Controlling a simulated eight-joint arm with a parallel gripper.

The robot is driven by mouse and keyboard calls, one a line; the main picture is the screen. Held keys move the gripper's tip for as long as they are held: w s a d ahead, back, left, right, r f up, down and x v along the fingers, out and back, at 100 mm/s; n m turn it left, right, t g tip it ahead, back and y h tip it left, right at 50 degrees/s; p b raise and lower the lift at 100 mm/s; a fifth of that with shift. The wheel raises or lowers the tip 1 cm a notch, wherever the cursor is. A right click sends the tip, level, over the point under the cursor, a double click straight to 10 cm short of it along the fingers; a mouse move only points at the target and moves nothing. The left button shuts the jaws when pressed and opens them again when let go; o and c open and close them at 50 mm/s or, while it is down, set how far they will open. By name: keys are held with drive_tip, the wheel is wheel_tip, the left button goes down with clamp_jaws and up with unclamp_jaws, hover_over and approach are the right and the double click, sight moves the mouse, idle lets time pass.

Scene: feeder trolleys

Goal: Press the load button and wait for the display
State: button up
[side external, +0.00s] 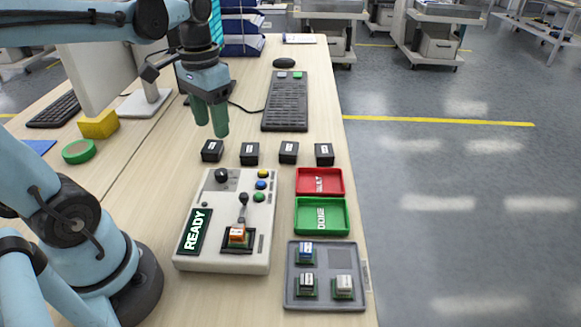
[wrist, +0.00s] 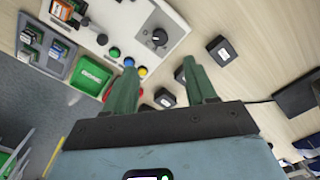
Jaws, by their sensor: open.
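The white control box (side external: 219,252) stands on the table in the side view. Its dark display (side external: 194,231) reads READY. Yellow (side external: 263,174), blue (side external: 260,184) and green (side external: 259,197) buttons line its right side; no label marking the load button is legible. A module with an orange top (side external: 238,232) sits in the socket below a dark lever (side external: 243,199). My gripper (side external: 210,118) is open and empty, above the table behind the box, touching nothing. In the wrist view my gripper (wrist: 159,70) shows both green fingers apart; the left fingertip overlaps the button row.
A red tray (side external: 338,191) and green DONE tray (side external: 343,217) lie right of the box. A grey tray (side external: 292,270) holds three modules. Several black blocks (side external: 249,153) stand behind the box. A keyboard (side external: 286,100) lies farther back; a monitor (side external: 100,65) stands left.

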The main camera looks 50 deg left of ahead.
clamp_jaws()
idle(1.5)
